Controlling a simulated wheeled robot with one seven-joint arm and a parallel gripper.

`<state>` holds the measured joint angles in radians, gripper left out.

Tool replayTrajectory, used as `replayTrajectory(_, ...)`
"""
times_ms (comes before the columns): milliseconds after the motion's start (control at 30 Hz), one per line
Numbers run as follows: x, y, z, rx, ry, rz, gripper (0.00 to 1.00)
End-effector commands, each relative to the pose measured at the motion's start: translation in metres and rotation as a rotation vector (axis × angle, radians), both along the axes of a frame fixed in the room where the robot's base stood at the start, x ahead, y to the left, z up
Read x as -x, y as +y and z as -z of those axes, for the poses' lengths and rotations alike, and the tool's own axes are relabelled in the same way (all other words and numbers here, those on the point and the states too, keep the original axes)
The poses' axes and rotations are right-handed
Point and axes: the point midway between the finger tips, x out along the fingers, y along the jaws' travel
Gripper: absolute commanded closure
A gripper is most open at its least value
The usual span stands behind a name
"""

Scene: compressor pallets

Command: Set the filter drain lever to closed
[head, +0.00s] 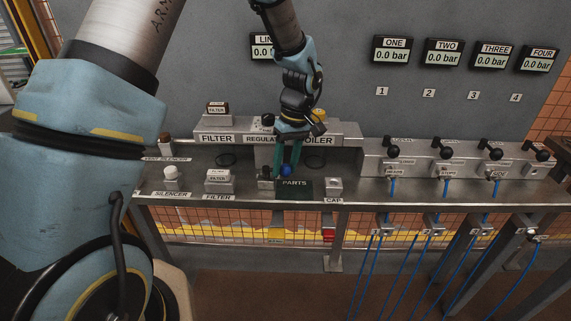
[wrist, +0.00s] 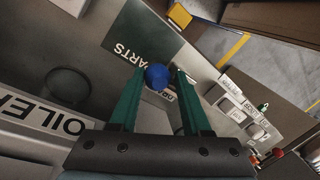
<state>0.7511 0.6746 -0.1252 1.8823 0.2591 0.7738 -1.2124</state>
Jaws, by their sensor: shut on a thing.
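A round blue knob (head: 286,170) shows between my gripper's green fingers, just above the PARTS tray. It also shows in the wrist view (wrist: 157,77), beside a small label partly hidden, starting with "DR"; it appears to be the drain lever's knob. My gripper (head: 288,165) reaches down from above with its fingers on either side of the knob. In the wrist view my gripper (wrist: 159,73) is closed on it. The lever's shaft is hidden, so I cannot tell its position. Filter blocks (head: 218,181) stand to the left on the bench.
The dark green PARTS tray (head: 295,190) is directly below and in front. A raised ledge (head: 345,131) labelled FILTER, REGULATOR and OILER stands behind. A CAP block (head: 333,186) is to the right, then a valve row (head: 440,162) with black knobs and blue hoses.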

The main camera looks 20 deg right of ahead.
Motion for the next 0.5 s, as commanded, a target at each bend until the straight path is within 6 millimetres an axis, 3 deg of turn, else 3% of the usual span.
replayTrajectory(500,0.0009,-0.0010,-0.0007,0.007,-0.007,0.074,1.00)
